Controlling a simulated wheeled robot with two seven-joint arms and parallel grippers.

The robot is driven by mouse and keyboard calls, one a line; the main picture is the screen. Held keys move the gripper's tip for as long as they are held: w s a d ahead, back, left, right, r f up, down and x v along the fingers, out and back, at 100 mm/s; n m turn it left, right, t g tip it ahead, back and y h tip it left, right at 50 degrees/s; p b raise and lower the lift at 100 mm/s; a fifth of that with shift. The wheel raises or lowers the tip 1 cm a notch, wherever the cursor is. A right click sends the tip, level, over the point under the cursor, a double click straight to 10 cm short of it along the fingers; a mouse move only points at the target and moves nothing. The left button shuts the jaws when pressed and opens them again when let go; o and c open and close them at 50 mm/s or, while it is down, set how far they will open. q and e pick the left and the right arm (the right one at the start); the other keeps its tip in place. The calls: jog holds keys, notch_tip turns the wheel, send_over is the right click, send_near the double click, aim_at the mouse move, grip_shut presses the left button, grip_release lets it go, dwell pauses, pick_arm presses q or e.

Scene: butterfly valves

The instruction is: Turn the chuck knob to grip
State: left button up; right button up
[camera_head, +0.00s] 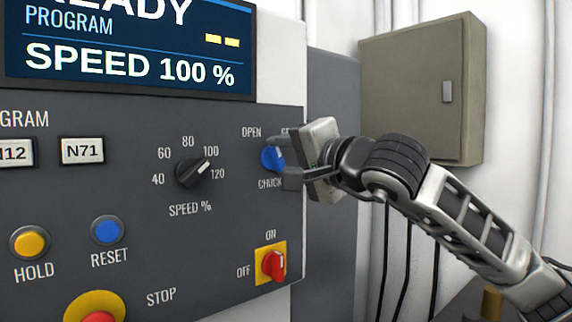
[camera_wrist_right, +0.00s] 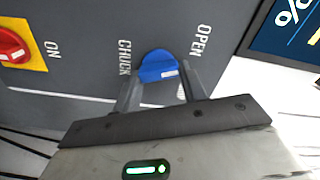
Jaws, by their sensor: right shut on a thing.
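The blue chuck knob (camera_head: 270,158) is on the upper right part of the grey control panel. The label OPEN stands at its upper left and CHUCK below it; the other label is mostly hidden behind my gripper. My right gripper (camera_head: 282,162) reaches in from the right and is shut on the knob. In the right wrist view the blue knob (camera_wrist_right: 158,67) sits between the two fingers of my right gripper (camera_wrist_right: 160,85), with a pale mark on its side toward the gripper. My left gripper is not in view.
The panel (camera_head: 140,190) also carries a black speed knob (camera_head: 193,172), a red on/off switch (camera_head: 272,265), a yellow hold button (camera_head: 30,243), a blue reset button (camera_head: 107,230) and a red stop button (camera_head: 97,315). A grey-beige wall box (camera_head: 410,90) is behind my right arm.

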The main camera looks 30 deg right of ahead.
jog(key=m+b, duration=0.2)
jog(key=shift+f+m, duration=0.25)
jog(key=shift+m, duration=0.15)
jog(key=shift+m+b, duration=0.6)
jog(key=shift+m, duration=0.2)
jog(key=m+b, duration=0.2)
jog(key=m, duration=0.3)
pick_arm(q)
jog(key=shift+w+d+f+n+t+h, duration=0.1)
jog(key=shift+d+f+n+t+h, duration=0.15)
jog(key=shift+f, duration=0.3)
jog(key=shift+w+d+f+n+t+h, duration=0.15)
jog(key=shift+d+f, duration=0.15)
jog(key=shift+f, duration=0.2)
pick_arm(e)
jog(key=shift+m, duration=0.4)
pick_arm(q)
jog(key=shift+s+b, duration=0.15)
jog(key=shift+b, duration=0.15)
pick_arm(e)
jog(key=shift+m, duration=0.3)
jog(key=o, duration=1)
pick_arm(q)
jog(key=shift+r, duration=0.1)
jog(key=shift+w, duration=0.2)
